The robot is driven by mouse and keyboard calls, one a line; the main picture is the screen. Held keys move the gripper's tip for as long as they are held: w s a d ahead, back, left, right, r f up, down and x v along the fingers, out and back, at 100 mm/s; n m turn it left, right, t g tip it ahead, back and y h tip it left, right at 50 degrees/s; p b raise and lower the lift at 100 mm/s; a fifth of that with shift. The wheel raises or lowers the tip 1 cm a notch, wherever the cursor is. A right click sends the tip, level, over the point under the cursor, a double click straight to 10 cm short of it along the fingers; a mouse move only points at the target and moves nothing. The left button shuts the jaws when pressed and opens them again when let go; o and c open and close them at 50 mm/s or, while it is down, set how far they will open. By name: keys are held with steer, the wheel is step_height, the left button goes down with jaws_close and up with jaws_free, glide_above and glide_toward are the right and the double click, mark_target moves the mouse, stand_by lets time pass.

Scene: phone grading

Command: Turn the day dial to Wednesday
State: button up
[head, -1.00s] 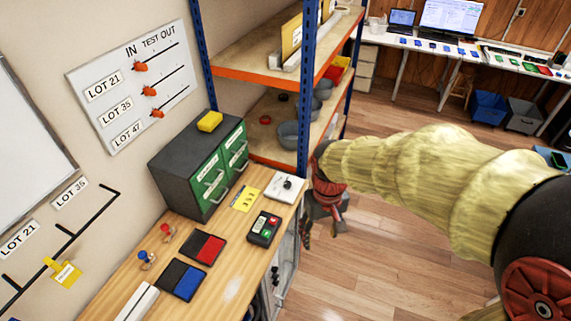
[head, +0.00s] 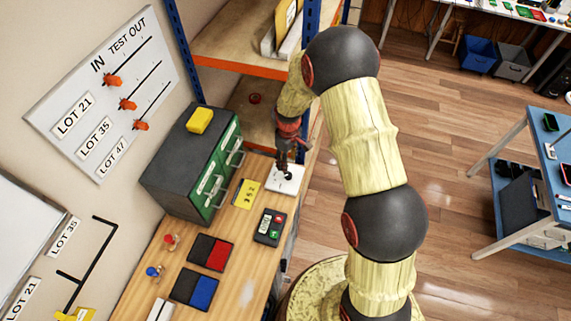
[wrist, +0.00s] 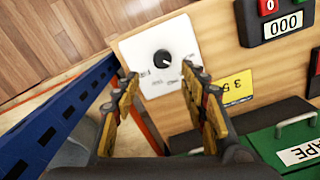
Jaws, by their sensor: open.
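The day dial is a black knob (wrist: 164,59) on a white square plate (wrist: 148,36) with small day labels around it. The plate lies at the right end of the wooden bench and also shows in the head view (head: 286,187). The labels are too small to read surely. A white mark on the knob points to the lower right in the wrist view. My gripper (wrist: 160,84) is open, its two fingers apart on either side of the plate's lower part, with the knob just beyond the fingertips. In the head view my gripper (head: 284,170) is over the plate and partly hides the knob.
Beside the plate are a yellow number card (head: 246,193) and a black keypad counter (head: 270,226). A green-fronted cabinet (head: 221,170) stands behind them. A blue shelf post (wrist: 55,118) rises close to my gripper. Red and blue pads (head: 209,253) lie farther along the bench.

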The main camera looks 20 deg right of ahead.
mark_target(288, 175)
steer(key=shift+s+a+r, duration=0.1)
steer(key=shift+s+r, duration=0.05)
steer(key=shift+s, duration=0.5)
steer(key=f, duration=0.5)
steer(key=f+p, duration=0.1)
steer(key=f, duration=0.1)
steer(key=shift+w+f, duration=0.3)
steer(key=shift+f, duration=0.05)
steer(key=shift+c, duration=0.9)
jaws_close()
